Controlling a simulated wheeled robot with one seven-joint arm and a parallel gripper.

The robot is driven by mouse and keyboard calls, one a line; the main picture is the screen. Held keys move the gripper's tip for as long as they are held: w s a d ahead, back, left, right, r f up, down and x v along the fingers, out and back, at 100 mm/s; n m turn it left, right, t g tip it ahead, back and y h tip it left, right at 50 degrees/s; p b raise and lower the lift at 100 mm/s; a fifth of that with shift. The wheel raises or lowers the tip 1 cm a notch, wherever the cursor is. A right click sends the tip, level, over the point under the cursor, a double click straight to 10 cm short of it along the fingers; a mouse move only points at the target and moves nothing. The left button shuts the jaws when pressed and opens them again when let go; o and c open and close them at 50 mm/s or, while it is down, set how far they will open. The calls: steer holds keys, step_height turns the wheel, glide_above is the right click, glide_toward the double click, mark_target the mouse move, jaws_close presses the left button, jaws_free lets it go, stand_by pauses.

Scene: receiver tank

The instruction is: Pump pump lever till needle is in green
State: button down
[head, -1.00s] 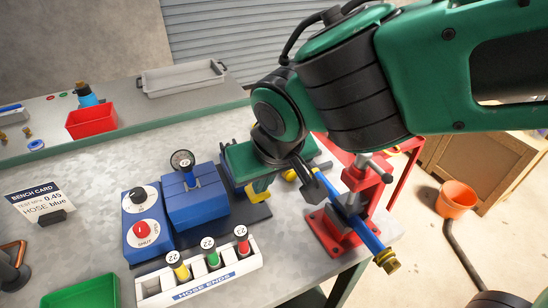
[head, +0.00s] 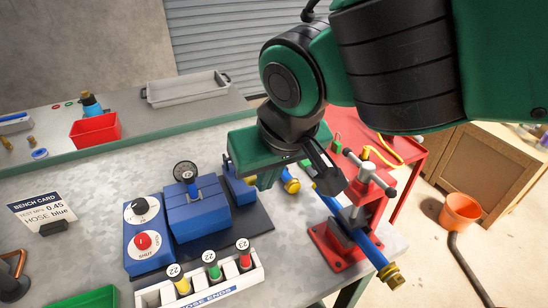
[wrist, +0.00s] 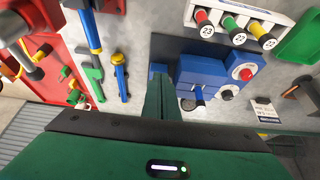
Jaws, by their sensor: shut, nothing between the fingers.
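The blue pump unit (head: 197,212) stands on a dark base plate on the bench. A round gauge (head: 185,172) stands on top of it; its needle is too small to read. The unit also shows in the wrist view (wrist: 215,72). A smaller blue block (head: 238,184) stands to the right of the unit, partly hidden by my gripper. I cannot make out the pump lever for certain. My gripper (wrist: 163,85) is shut and empty, pointing down beside the unit. In the head view its green fingers (head: 266,179) show between the blue block and a yellow-ended part (head: 290,184).
A control box (head: 146,232) with a knob and red button is left of the unit. A hose-end rack (head: 205,288) stands in front. A red vise (head: 340,245) holding a blue hose (head: 362,238) stands right of my gripper.

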steer(key=v, duration=0.7)
steer(key=shift+s+d+r, duration=0.1)
steer(key=shift+r, duration=0.05)
stand_by(1.0)
